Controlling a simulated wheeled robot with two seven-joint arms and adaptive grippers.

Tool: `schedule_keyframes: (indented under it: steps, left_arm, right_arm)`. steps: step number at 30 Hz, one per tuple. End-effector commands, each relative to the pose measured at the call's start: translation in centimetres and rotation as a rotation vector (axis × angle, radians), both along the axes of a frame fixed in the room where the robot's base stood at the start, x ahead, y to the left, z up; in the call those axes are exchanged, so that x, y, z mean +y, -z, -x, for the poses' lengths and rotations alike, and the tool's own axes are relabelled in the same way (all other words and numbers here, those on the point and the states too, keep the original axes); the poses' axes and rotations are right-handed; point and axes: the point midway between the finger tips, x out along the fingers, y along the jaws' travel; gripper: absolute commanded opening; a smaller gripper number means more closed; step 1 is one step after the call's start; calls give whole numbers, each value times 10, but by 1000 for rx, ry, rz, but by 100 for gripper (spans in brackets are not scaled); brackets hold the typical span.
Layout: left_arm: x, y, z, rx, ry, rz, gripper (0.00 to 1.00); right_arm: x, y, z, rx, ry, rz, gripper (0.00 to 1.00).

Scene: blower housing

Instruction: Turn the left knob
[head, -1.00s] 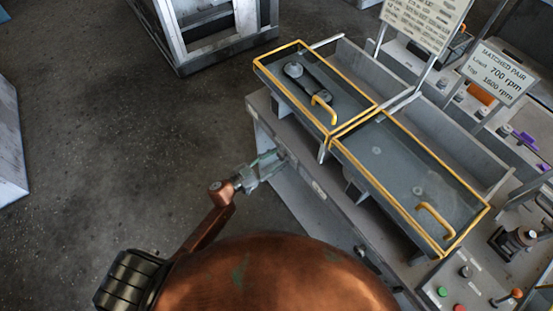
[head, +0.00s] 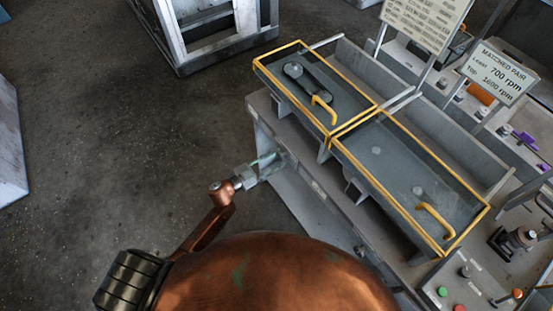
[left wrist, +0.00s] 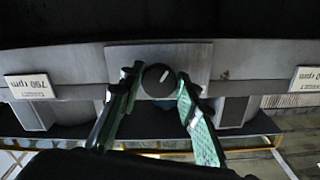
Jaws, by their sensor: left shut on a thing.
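The left knob (left wrist: 158,80) is a dark round knob with a pale pointer mark, on the front face of the grey housing (left wrist: 250,62) in the left wrist view. My left gripper (left wrist: 158,88) has its green-padded fingers on either side of the knob and is shut on it. In the head view my left gripper (head: 268,163) is at the left end of the housing's front face, and the knob is hidden there. The right gripper does not show.
Two yellow-framed clear covers (head: 415,185) with yellow handles lie on top of the housing; a belt and pulleys (head: 308,80) show under the left one. A sign reading 700 and 1600 rpm (head: 497,73) stands at right. Open floor (head: 110,120) lies at left.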

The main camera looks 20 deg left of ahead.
Motion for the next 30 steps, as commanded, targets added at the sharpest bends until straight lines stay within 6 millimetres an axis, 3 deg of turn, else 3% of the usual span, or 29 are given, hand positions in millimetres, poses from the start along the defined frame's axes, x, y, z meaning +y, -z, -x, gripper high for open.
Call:
schedule_keyframes:
  steps: [8, 9, 15, 25, 30]
  left_arm:
    - [1, 0, 0, -2, -1, -4, 6]
    - [1, 0, 0, -2, -1, -4, 33]
    - [1, 0, 0, -1, -1, -3, 47]
    - [2, 1, 2, -1, -1, -3, 48]
    - [15, 1, 18, 0, -2, -5, 48]
  right_arm:
    - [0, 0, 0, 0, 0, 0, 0]
    - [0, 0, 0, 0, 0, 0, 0]
    - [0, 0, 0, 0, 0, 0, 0]
    - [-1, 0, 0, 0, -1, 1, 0]
    - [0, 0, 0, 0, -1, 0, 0]
